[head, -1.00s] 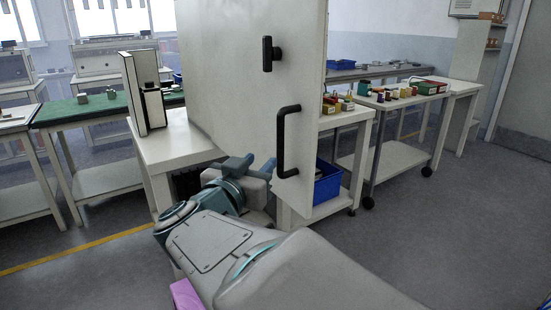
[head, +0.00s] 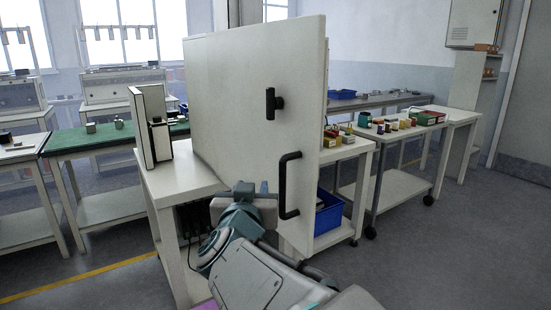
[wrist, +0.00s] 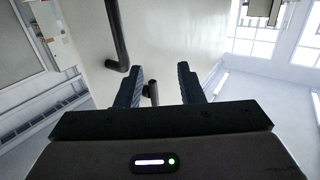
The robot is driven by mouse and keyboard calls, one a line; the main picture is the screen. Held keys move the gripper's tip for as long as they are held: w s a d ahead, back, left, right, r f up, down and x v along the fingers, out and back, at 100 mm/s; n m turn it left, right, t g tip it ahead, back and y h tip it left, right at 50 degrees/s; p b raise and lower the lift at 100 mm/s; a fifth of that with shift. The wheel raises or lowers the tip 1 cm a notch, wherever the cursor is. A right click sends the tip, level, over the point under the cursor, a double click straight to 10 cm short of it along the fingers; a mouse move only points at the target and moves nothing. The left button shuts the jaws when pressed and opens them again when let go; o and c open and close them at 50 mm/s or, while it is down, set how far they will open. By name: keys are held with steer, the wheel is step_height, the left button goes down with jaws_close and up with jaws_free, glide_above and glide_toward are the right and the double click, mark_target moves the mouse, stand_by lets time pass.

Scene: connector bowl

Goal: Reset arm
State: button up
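My gripper (head: 254,187) is in the middle of the head view, at the end of my arm, close in front of the large white door panel (head: 230,100). Its two dark blue fingers are apart with no object between them; the gap also shows in the wrist view (wrist: 160,80). The panel's black bar handle (head: 284,188) is just right of the fingers in the head view. In the wrist view the handle (wrist: 117,35) is beyond the left finger. A dark latch (head: 272,103) is higher on the panel and seems to show behind the finger gap.
A white table (head: 180,175) with a black-and-white box (head: 152,127) stands left of the panel. A blue bin (head: 328,212) sits on a shelf at right. A cart (head: 405,180) carries small coloured parts. Green-topped tables are at left. Floor at right (head: 455,260) is clear.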

steer(key=s+d+f+g+p, duration=0.2)
steer(key=s+d+g+p, duration=0.5)
steer(key=s+d, duration=0.3)
steer(key=s+d+f+g+y+p, duration=0.1)
steer(key=s+d+f+g+p, duration=0.1)
steer(key=s+d+g+p, duration=0.5)
steer(key=s+d, duration=0.3)
steer(key=shift+g+p, duration=0.4)
steer(key=shift+w, duration=0.1)
